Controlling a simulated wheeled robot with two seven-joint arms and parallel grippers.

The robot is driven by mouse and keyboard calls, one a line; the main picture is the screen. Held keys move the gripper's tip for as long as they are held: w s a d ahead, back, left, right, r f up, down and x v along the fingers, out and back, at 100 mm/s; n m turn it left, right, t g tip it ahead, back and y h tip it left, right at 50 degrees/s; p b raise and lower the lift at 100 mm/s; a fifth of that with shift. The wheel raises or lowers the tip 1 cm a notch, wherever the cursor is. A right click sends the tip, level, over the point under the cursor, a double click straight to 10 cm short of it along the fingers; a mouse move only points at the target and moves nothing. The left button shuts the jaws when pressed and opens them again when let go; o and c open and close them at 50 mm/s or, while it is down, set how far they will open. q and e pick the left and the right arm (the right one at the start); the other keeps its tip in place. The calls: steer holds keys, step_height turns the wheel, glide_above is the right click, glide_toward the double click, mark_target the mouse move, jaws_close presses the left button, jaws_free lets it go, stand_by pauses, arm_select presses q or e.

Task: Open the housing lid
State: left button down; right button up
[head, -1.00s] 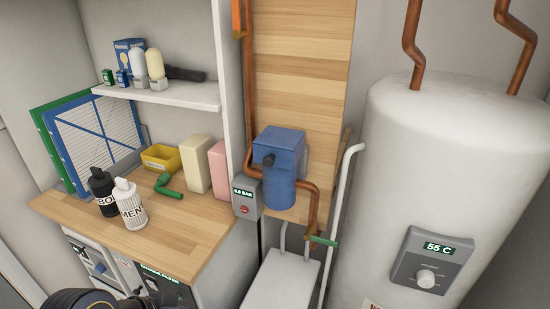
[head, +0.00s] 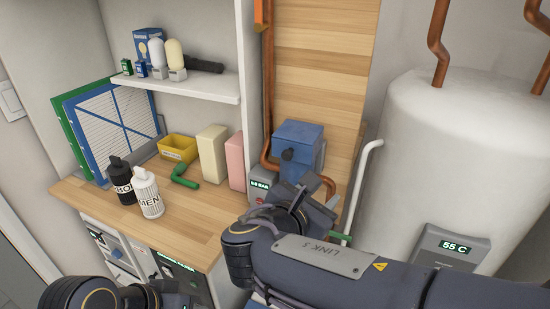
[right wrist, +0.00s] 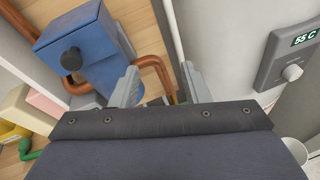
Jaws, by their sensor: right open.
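The blue housing (head: 298,136) is mounted on the wooden wall panel, with a dark round knob (head: 288,155) on its front. Its boxy top looks closed. My right arm partly hides its lower part in the head view. In the right wrist view the housing (right wrist: 85,40) is at upper left, with its knob facing the camera. My right gripper (right wrist: 160,85) is open and empty, its fingers to the right of the housing and apart from it. In the head view the right gripper (head: 308,198) is just below the housing. My left gripper is not visible; only part of that arm shows at bottom left.
Copper pipes (head: 268,100) run beside and below the housing. A white pipe (head: 361,185) and a white tank (head: 440,160) stand to the right. The wooden counter (head: 185,225) at left holds bottles, a yellow bin (head: 178,148) and a green handle (head: 184,178).

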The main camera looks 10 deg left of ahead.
mark_target(286, 156)
steer(key=s+a+r+n+t+y, duration=0.1)
steer(key=a+r+n+t, duration=0.1)
steer(key=a, duration=0.3)
steer(key=s+a+r+n+t+y, duration=0.1)
steer(key=s+a+n+t, duration=0.1)
steer(key=a, duration=0.2)
steer(key=w, duration=0.2)
steer(key=w+p, duration=0.1)
steer(key=w, duration=0.2)
steer(key=w+d, duration=0.1)
steer(key=w, duration=0.1)
steer(key=shift+w+r, duration=0.1)
steer(key=shift+w, duration=0.3)
steer(key=shift+c, duration=0.3)
jaws_close()
